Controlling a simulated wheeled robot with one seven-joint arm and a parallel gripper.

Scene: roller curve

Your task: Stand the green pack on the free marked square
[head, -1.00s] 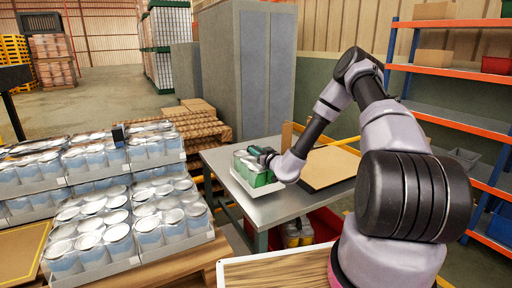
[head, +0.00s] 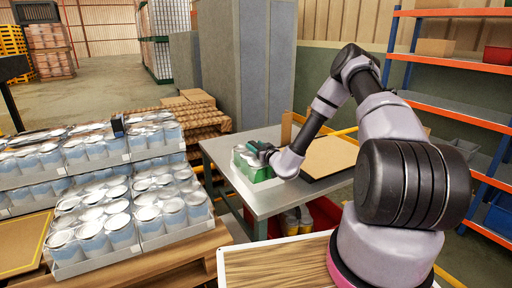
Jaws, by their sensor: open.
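The green pack (head: 251,172), a light tray of green cans with pale lids, stands on the grey work table (head: 272,203). My gripper (head: 262,154) is open at the pack's upper right edge, over the cans. Whether the fingers touch the pack cannot be told. The brown square with a yellow outline (head: 18,245) lies at the lower left and its visible part is bare. Its left part is cut off by the picture edge.
Several packs of blue-white cans (head: 125,215) stand stacked to the right of and behind the square. A dark flat panel with a brown top (head: 330,158) lies on the table. Orange shelving (head: 455,72) stands at the right.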

